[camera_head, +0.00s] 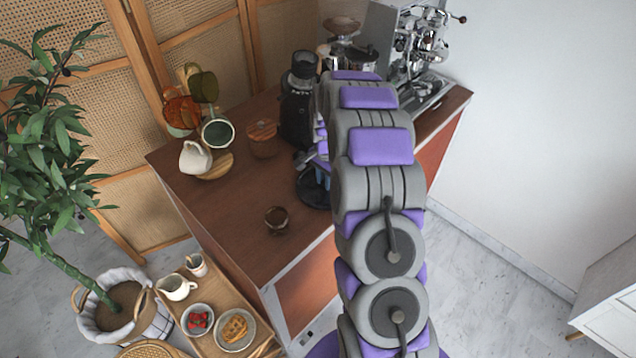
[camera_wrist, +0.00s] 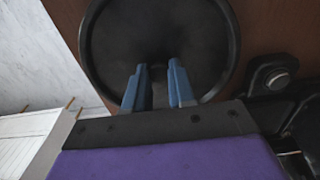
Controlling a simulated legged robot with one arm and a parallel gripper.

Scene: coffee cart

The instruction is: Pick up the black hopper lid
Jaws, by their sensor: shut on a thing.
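The black hopper lid (camera_wrist: 105,45) is a wide dark disc with a raised rim, filling the upper middle of the wrist view. In the head view the lid (camera_head: 312,196) shows partly behind my arm, at the right side of the brown counter top. My gripper (camera_wrist: 158,66) has blue fingers that reach over the lid's middle and are shut on it; the part between the fingertips is dark and hard to make out. I cannot tell whether the lid touches the counter or is slightly above it.
The black grinder (camera_head: 297,105) stands just behind the lid. A small glass of dark contents (camera_head: 277,219) sits nearer the front, and a wooden canister (camera_head: 263,138) is to the left. The espresso machine (camera_head: 420,50) is at the back right.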

